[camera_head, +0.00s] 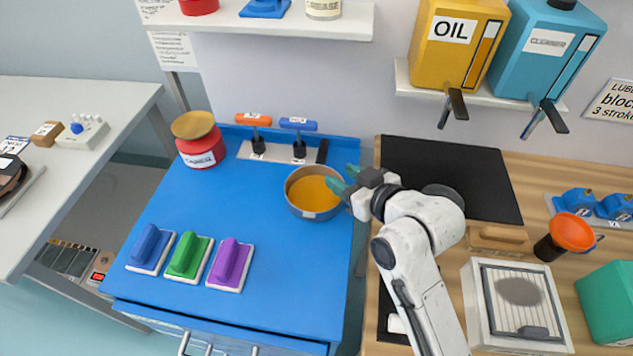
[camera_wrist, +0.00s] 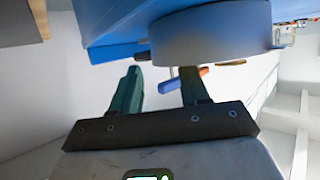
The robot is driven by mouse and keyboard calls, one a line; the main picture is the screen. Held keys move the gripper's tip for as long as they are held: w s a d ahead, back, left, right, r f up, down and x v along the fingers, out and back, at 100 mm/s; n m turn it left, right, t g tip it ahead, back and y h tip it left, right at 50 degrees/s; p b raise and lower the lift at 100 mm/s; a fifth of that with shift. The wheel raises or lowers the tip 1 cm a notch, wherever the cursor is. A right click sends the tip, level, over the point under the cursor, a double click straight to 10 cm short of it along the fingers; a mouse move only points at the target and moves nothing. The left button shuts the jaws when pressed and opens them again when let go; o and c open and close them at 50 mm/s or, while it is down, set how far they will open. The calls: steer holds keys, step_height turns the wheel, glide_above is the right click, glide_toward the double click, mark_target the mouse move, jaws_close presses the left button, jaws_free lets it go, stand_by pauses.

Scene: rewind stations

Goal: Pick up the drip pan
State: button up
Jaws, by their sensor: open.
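The drip pan (camera_head: 294,203) is a round grey pan with amber-coloured content, standing on the blue bench top toward its right edge. In the wrist view its grey curved wall (camera_wrist: 210,35) fills the upper middle. My gripper (camera_head: 343,179) is at the pan's right rim, with its green fingers spread and nothing between them. In the wrist view my gripper (camera_wrist: 160,82) shows both fingers apart, the right one close to the pan's edge. I cannot tell whether a finger touches the rim.
Blue (camera_head: 150,248), green (camera_head: 190,256) and purple (camera_head: 230,263) handled blocks stand front left on the bench. A red jar (camera_head: 203,151) and an orange-and-blue-handled valve strip (camera_head: 280,150) stand behind. A wooden counter (camera_head: 548,180) with a black mat (camera_head: 450,165) lies right.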

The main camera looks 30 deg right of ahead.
mark_target(331, 171)
steer(key=x, duration=0.3)
steer(key=shift+w+a, duration=0.1)
steer(key=shift+w, duration=0.1)
jaws_close()
stand_by(0.4)
